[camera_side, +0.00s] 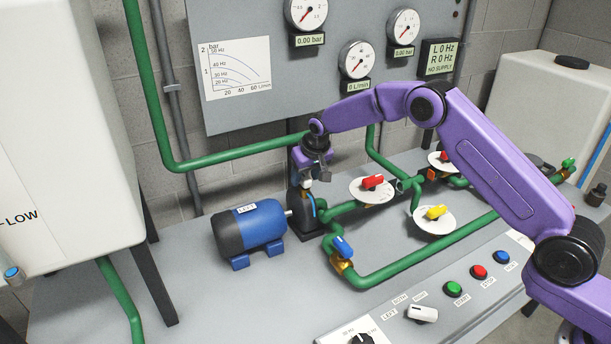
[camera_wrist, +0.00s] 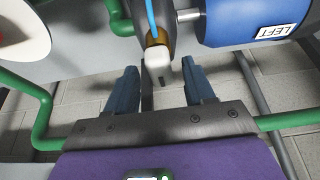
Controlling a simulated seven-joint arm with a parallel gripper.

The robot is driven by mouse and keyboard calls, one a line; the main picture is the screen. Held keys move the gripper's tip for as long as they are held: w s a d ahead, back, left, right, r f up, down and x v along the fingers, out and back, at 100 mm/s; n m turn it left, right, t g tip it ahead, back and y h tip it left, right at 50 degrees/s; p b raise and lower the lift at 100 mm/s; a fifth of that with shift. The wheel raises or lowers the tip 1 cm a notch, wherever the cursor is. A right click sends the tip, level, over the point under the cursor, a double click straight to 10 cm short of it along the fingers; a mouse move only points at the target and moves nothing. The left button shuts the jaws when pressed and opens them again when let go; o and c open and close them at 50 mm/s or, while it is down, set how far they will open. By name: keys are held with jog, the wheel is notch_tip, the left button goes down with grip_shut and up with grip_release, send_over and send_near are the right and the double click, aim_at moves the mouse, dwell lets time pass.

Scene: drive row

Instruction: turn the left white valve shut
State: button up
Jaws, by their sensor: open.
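The left white valve shows in the wrist view as a white handle (camera_wrist: 158,62) on a brass body (camera_wrist: 157,38), with a thin blue line running up from it. In the side view the white handle (camera_side: 307,183) is small and mostly hidden by my gripper, above the dark pump at the blue left motor (camera_side: 249,230). My gripper (camera_wrist: 159,68) is open, one finger on each side of the handle, with gaps showing on both sides. It also shows in the side view (camera_side: 305,178), pointing down. Whether the fingers reach the handle's depth is unclear.
Green pipes (camera_side: 420,252) run around the bench. A blue valve (camera_side: 342,247), a red valve (camera_side: 373,182) and a yellow valve (camera_side: 436,212) stand nearby. The control panel (camera_side: 430,300) is at the front, the gauge board (camera_side: 250,105) behind. The display reads NO SUPPLY.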

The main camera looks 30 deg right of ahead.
jog(key=shift+w+f, duration=0.1)
jog(key=shift+f, duration=0.1)
grip_shut()
dwell(0.3)
jog(key=m+h, duration=0.1)
jog(key=m, duration=0.1)
jog(key=m+h, duration=0.1)
jog(key=m, duration=0.2)
jog(key=shift+a+f+m+g, duration=0.1)
jog(key=shift+a+m+g, duration=0.1)
jog(key=shift+m+g, duration=0.15)
jog(key=m, duration=0.2)
jog(key=m+g+h, duration=0.1)
jog(key=m, duration=0.1)
jog(key=shift+m+h, duration=0.3)
jog(key=shift+m, duration=0.05)
jog(key=shift+a+f+m+g, duration=0.1)
jog(key=shift+m+g, duration=0.35)
jog(key=shift+m, duration=0.45)
